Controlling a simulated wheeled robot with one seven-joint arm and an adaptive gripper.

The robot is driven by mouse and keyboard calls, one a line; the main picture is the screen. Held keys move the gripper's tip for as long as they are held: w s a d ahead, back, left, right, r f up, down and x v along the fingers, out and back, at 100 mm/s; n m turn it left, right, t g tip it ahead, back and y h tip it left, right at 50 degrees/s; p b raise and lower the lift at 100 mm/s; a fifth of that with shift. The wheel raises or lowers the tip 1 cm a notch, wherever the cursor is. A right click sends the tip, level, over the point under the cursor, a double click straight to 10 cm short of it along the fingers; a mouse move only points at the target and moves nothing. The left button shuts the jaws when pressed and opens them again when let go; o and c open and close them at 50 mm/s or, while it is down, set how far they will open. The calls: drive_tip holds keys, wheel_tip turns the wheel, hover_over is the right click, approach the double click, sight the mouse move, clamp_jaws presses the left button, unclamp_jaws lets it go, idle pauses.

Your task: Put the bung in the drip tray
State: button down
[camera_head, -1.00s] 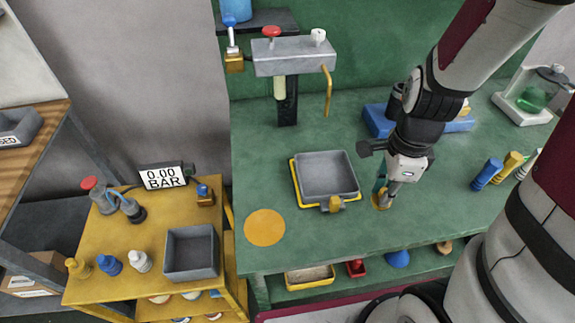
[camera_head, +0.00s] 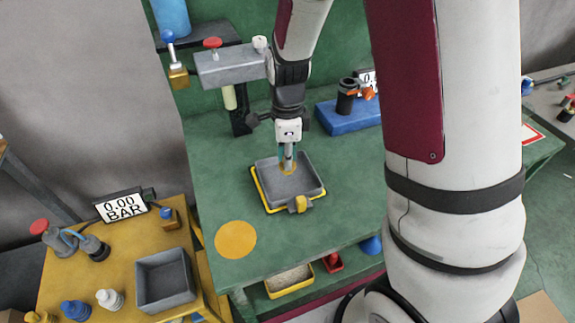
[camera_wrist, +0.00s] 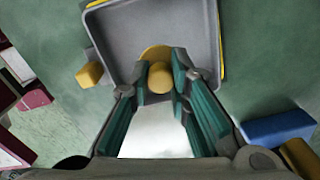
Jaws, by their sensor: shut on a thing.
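My gripper (camera_head: 288,160) is shut on a yellow bung (camera_head: 287,170). The wrist view shows the bung (camera_wrist: 160,77) between the two fingertips (camera_wrist: 161,88), with a wider round yellow part beyond its narrow end. The drip tray (camera_head: 262,168) is a shallow grey square tray with a yellow edging and a yellow block at its front, on the green bench. My gripper points down with the bung over the inside of the tray. I cannot tell whether the bung touches the tray floor. The tray (camera_wrist: 206,30) fills the upper middle of the wrist view.
An orange disc (camera_head: 236,240) lies on the bench left of the tray. A grey tap stand (camera_head: 230,66) rises behind, and a blue block (camera_head: 350,117) stands behind right. A yellow trolley (camera_head: 70,262) at the left holds a grey bin (camera_head: 164,281) and blue and white bungs.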

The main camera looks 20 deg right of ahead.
drive_tip(key=shift+f, duration=1.7)
drive_tip(key=shift+f, duration=0.2)
drive_tip(key=c, duration=1.5)
unclamp_jaws()
drive_tip(key=shift+r, duration=0.15)
